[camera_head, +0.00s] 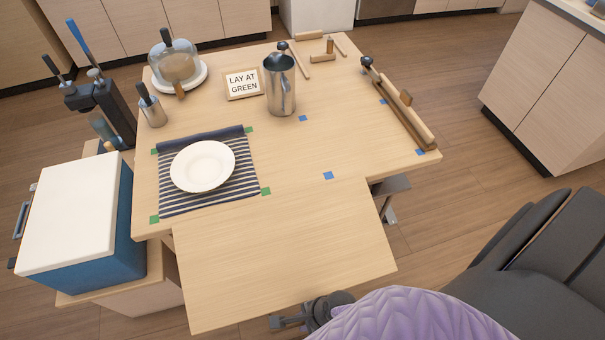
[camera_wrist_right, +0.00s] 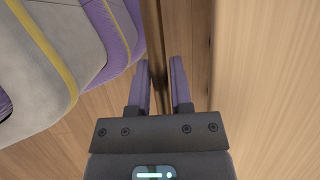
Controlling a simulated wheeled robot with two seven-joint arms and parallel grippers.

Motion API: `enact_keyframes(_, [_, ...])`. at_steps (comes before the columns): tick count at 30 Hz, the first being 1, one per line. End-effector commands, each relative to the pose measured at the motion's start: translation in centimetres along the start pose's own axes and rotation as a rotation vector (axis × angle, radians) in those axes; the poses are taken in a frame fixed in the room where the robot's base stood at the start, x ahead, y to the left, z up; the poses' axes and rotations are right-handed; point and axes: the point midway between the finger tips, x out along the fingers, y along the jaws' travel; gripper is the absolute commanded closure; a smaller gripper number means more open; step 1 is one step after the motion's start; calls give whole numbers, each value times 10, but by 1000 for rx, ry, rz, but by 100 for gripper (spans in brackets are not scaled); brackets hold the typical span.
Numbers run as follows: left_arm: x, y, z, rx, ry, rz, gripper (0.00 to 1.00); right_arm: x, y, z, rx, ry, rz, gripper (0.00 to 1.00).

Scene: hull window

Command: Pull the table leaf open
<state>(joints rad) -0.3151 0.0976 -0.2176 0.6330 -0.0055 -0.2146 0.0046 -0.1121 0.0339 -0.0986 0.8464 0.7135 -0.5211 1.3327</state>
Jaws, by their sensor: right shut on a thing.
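The table leaf (camera_head: 285,255) is a flat light-wood panel sticking out from the near side of the wooden table (camera_head: 300,150). It lies slightly below the tabletop. My right gripper (camera_head: 283,322) is at the leaf's near edge, low in the head view, with my purple-sleeved arm behind it. In the right wrist view my right gripper (camera_wrist_right: 162,75) has one finger on each side of a thin wooden edge (camera_wrist_right: 153,35), which I take for the leaf's edge. The exact contact is partly hidden. My left gripper is not in view.
A white plate (camera_head: 203,166) sits on a striped mat (camera_head: 243,190) near the leaf. A metal pitcher (camera_head: 281,92), a "LAY AT GREEN" sign (camera_head: 242,83) and a glass dome (camera_head: 177,64) stand farther back. A blue cooler with a white lid (camera_head: 75,215) stands at left.

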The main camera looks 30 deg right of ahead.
Motion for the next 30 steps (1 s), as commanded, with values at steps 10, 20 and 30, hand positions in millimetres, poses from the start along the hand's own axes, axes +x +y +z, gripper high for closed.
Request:
enact_keyframes(10, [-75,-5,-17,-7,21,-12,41,-66,3,28,85,-1,207,100])
enact_keyframes(20, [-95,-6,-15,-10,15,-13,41,-83,0,35,81,0,202,100])
enact_keyframes(30, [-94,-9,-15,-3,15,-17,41,-82,0,34,81,1,199,39])
